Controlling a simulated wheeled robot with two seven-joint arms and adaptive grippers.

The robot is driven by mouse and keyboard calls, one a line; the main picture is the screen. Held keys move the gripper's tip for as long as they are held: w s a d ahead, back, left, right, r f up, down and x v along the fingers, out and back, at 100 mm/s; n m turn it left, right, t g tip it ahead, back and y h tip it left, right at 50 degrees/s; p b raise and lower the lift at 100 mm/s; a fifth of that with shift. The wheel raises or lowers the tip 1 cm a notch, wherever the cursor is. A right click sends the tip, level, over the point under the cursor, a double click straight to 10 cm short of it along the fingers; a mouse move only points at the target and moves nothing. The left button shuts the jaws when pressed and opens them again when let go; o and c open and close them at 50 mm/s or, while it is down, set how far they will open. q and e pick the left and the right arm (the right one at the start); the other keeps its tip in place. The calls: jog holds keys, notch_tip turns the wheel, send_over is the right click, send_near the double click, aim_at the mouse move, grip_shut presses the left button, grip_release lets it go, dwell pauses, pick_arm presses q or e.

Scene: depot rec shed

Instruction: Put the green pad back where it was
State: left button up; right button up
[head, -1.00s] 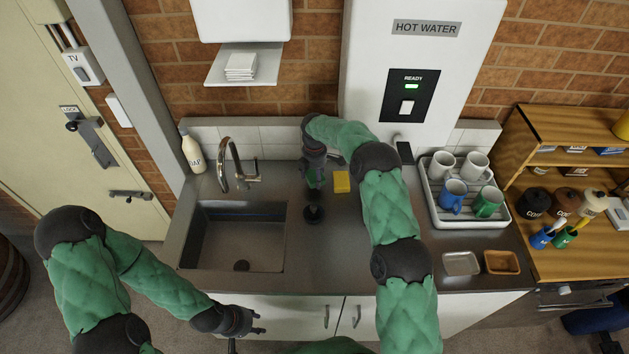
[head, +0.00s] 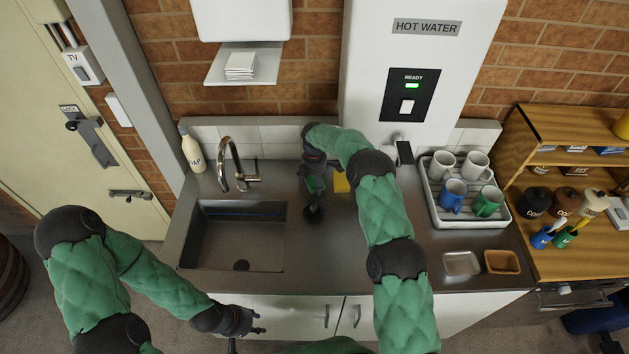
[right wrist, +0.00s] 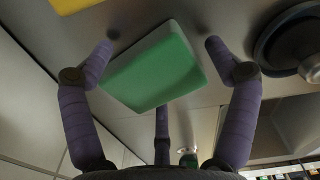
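The green pad (head: 316,183) is at the back of the steel counter, right of the sink, mostly hidden by my right gripper (head: 315,185) in the head view. In the right wrist view the pad (right wrist: 155,68) is a block with a green face and a pale side. It lies between the spread fingers of my right gripper (right wrist: 157,48), with small gaps showing at the sides. The fingertips are close to the counter. My left gripper (head: 258,322) is low, in front of the cabinet doors; its fingers look spread and empty.
A yellow sponge (head: 341,183) lies close right of the right gripper. A black round object (head: 313,215) is just in front of it. The sink (head: 236,240) is to the left, the mug rack (head: 470,212) to the right. The counter's front middle is clear.

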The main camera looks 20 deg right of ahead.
aim_at(315, 180)
jog(key=shift+r, duration=0.1)
notch_tip(315, 180, up, 8)
jog(key=shift+f, duration=0.15)
dwell(0.5)
jog(key=shift+s+f, duration=0.1)
dwell(0.4)
